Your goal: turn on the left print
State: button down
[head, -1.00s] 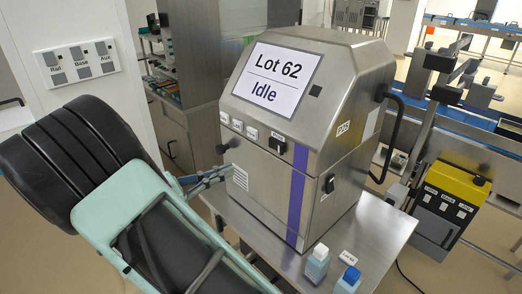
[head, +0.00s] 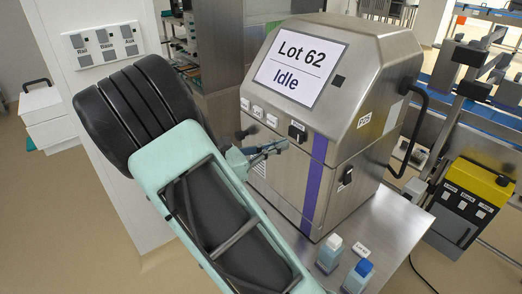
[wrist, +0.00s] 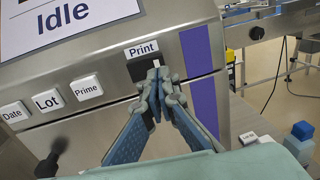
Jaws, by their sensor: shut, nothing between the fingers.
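Date (wrist: 13,115), Lot (wrist: 47,103) and Prime (wrist: 86,88) buttons lie left of the Print switch. A black knob (wrist: 48,165) sticks out below them. Bottles (head: 330,252) stand on the steel table. A wall panel (head: 103,45) is at left, a yellow-topped box (head: 478,180) at right.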

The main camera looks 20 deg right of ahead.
aim_at(299, 139)
jog(key=shift+x, duration=1.65)
jog(key=shift+d+r+p, duration=0.2)
jog(key=shift+d+p, duration=0.25)
jog(key=shift+p, duration=0.15)
jog(key=shift+f, duration=0.15)
jog(key=shift+s+a, duration=0.3)
jog(key=shift+a, duration=0.2)
jog(key=s+a, duration=0.6)
jog(key=a, duration=0.5)
jog(key=shift+a, duration=0.15)
